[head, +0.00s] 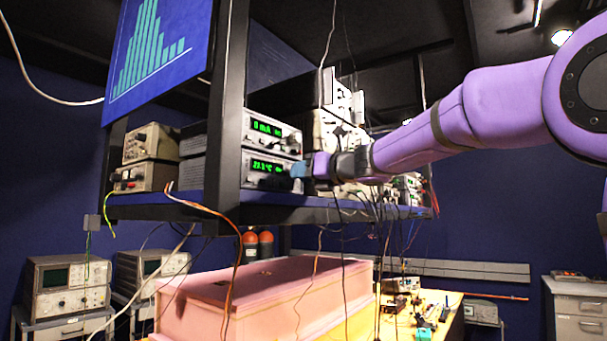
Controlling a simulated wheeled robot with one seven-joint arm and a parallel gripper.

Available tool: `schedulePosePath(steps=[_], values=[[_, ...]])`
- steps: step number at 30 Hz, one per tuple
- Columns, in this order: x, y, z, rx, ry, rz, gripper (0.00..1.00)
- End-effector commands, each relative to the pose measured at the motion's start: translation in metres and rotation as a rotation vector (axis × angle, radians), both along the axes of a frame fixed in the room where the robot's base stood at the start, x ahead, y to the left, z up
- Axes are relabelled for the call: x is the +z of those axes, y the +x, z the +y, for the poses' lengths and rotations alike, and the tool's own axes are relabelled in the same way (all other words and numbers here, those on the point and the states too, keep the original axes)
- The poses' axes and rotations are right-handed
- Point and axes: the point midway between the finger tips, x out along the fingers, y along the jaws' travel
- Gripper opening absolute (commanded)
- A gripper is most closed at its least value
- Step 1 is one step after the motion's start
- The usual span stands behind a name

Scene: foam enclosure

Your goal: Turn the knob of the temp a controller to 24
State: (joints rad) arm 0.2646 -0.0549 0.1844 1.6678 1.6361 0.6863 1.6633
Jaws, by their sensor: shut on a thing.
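The temperature controller (258,181) is the lower of two white instrument boxes on the shelf. Its green display (267,167) shows a value in °C that starts with 2; the other digits are too small to read surely. My gripper (299,170) is at the right end of its front panel, with blue fingertips shut on the knob. The fingers hide the knob, so its angle cannot be seen. My purple arm reaches in from the right.
A similar box (262,132) with a green mA display sits directly on top. A black upright post (226,95) stands just left of both. Cables hang below the shelf (270,199). A pink foam enclosure (250,299) stands below, and more instruments (340,135) stand behind my gripper.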

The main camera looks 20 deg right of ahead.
Motion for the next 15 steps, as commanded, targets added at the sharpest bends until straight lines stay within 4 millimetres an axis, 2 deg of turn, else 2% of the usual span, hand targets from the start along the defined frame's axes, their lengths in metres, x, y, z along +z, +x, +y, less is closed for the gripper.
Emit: schedulePosePath(steps=[15], values=[[-0.0006,0.0003,-0.0006,-0.001,-0.308,-0.224,0.03]])
